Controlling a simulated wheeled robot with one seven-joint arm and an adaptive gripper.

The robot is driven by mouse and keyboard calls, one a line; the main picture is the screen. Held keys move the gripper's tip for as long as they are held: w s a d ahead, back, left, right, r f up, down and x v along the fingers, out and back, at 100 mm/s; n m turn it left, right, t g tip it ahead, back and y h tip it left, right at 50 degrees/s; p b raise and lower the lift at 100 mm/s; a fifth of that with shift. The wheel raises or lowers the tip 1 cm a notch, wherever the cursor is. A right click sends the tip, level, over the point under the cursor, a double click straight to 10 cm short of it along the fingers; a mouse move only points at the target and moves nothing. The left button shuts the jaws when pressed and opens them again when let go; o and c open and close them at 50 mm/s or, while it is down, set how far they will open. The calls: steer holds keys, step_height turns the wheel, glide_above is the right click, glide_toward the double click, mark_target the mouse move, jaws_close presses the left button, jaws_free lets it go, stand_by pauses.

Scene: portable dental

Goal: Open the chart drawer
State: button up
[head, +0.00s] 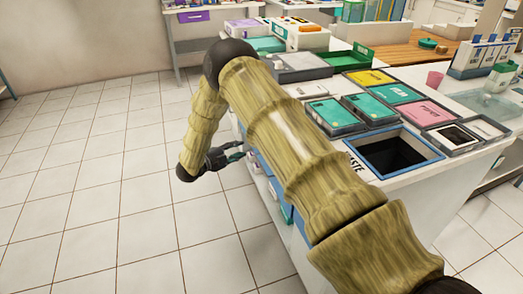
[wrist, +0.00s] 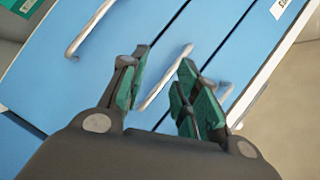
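Blue drawer fronts (wrist: 150,25) fill the wrist view, with metal bar handles on them. My gripper (wrist: 162,70) is open, its two teal-padded fingers apart on either side of the middle handle (wrist: 178,62). The handle runs between the fingers; I cannot tell whether they touch it. A second handle (wrist: 90,28) is to the left, and part of another (wrist: 240,108) shows past the right finger. No drawer label that I can read marks the chart drawer. In the head view my gripper (head: 232,152) is at the cabinet's left side, and my arm hides most of the drawer fronts.
The counter above holds a blue-rimmed waste opening (head: 428,152), teal boxes (head: 332,113), a pink box (head: 427,112) and a green tray (head: 347,57). The tiled floor (head: 90,190) to the left is clear. A white desk (head: 200,45) stands at the back.

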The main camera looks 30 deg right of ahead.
steer(key=d+m+g+b, duration=0.1)
steer(key=d+m+g, duration=0.1)
steer(key=d+m, duration=0.1)
steer(key=d+r+m+g+b, duration=0.1)
steer(key=d+m+g, duration=0.1)
steer(key=d+m, duration=0.1)
steer(key=s+d+r+m+g+b, duration=0.1)
steer(key=d+m+g+b, duration=0.1)
steer(key=d, duration=0.3)
steer(key=shift+s+d+m+g, duration=0.1)
steer(key=shift+d+m+g, duration=0.05)
steer(key=shift+m+g, duration=0.5)
steer(key=shift+c, duration=0.3)
jaws_close()
